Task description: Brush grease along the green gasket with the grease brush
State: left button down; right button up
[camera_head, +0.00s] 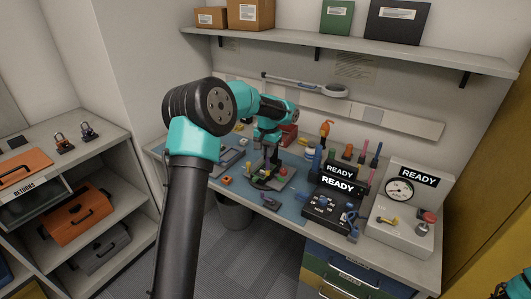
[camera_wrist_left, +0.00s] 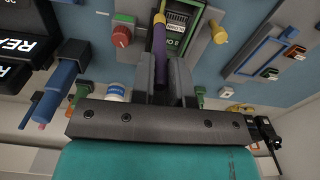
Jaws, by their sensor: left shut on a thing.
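My left gripper (camera_head: 266,170) reaches down over the workbench and is shut on the grease brush. In the left wrist view, the fingers (camera_wrist_left: 165,82) close around its purple handle (camera_wrist_left: 160,48), and its yellowish end (camera_wrist_left: 158,18) points away from me. The brush end lies over an opened grey device with a green frame (camera_wrist_left: 189,38), which looks like the gasket. I cannot tell whether the brush touches it. The device (camera_head: 262,184) shows small under the gripper in the head view. My right gripper is out of view; only a bit of my right arm shows at lower right.
A black box with READY displays (camera_head: 325,208) stands right of the gripper. A gauge station (camera_head: 400,215) is farther right. A red knob (camera_wrist_left: 121,37) and a yellow knob (camera_wrist_left: 219,35) flank the device. Upright tools (camera_head: 365,150) stand behind. A shelf (camera_head: 350,45) runs above.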

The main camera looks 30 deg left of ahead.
pick_arm(q)
jog(key=shift+w, duration=0.9)
jog(key=shift+w+d+f, duration=0.1)
jog(key=shift+w, duration=1.45)
jog(key=shift+s, duration=1.7)
